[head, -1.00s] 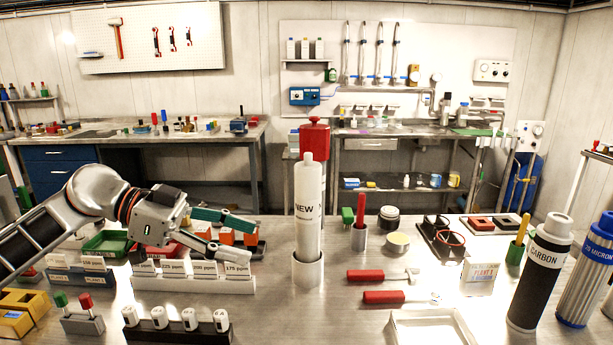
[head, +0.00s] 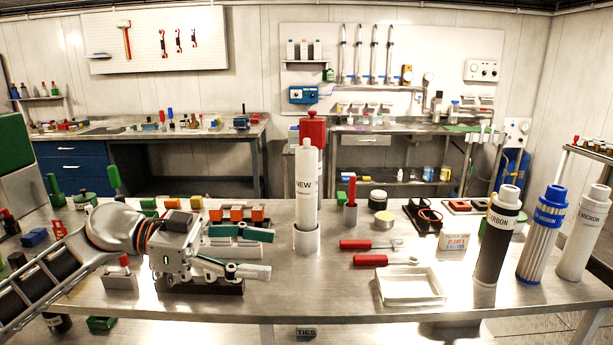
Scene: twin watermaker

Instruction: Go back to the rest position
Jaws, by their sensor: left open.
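My left gripper (head: 262,252) is open and empty. It reaches in from the left over the near left part of the steel table (head: 340,283), with its fingers pointing right. It covers part of the row of small holders behind and below it. The white cylinder marked NEW (head: 306,190) stands upright in a white round holder (head: 307,239) to the right of the fingertips, apart from them. My right gripper is not in view.
Two red-handled tools (head: 368,244) and a white tray (head: 410,287) lie right of the cylinder. Tall CARBON (head: 495,240) and MICRON (head: 541,235) filters stand at the right. A red canister (head: 313,130) stands behind. The table's front middle is clear.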

